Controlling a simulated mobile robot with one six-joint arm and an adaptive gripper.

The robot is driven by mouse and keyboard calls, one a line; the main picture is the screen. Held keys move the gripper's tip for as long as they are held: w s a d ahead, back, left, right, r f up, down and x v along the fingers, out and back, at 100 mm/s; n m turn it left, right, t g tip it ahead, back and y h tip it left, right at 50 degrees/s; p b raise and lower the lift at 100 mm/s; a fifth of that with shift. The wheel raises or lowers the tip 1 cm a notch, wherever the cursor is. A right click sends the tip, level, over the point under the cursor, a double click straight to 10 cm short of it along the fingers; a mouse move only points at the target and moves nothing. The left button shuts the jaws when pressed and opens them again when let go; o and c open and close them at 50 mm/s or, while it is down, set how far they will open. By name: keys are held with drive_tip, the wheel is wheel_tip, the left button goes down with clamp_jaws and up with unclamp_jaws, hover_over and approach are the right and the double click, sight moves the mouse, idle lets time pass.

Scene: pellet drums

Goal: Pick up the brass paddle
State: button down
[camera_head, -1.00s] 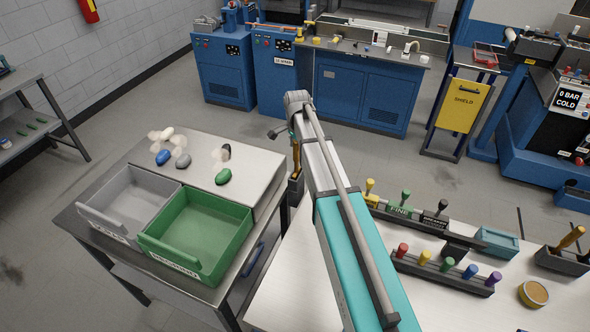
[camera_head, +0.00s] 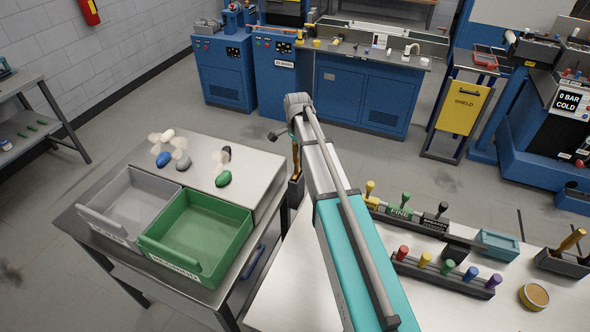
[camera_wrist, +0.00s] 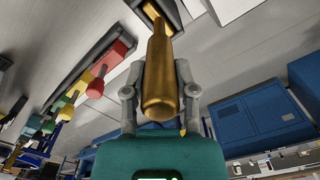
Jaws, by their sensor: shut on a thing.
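The brass paddle shows in the wrist view as a long brass handle (camera_wrist: 160,70), its rounded end toward me. Its far end runs into a dark holder (camera_wrist: 176,12); how deep it sits I cannot tell. My gripper (camera_wrist: 160,84) has one grey finger on each side of the handle and is shut on it. In the head view a narrow brass handle (camera_head: 296,158) stands at a dark holder (camera_head: 295,190) beside my arm. My arm hides most of the gripper there.
A rack of coloured knobs (camera_head: 443,274) and another brass-handled tool (camera_head: 570,241) are on the right bench. Left of my arm, a grey bin (camera_head: 128,203) and a green bin (camera_head: 197,237) sit on a table. Blue machines (camera_head: 362,95) stand behind.

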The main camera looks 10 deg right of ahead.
drive_tip(key=shift+r, duration=0.15)
wheel_tip(320, 180, up, 3)
drive_tip(key=p, duration=0.3)
wheel_tip(320, 180, up, 4)
drive_tip(key=p, duration=0.4)
drive_tip(key=shift+r+p, duration=0.1)
drive_tip(key=shift+p, duration=0.2)
drive_tip(key=s+a, duration=1)
drive_tip(key=s, duration=0.5)
drive_tip(key=shift+f+b, duration=0.25)
drive_tip(key=shift+b, duration=0.05)
drive_tip(key=shift+w, duration=0.1)
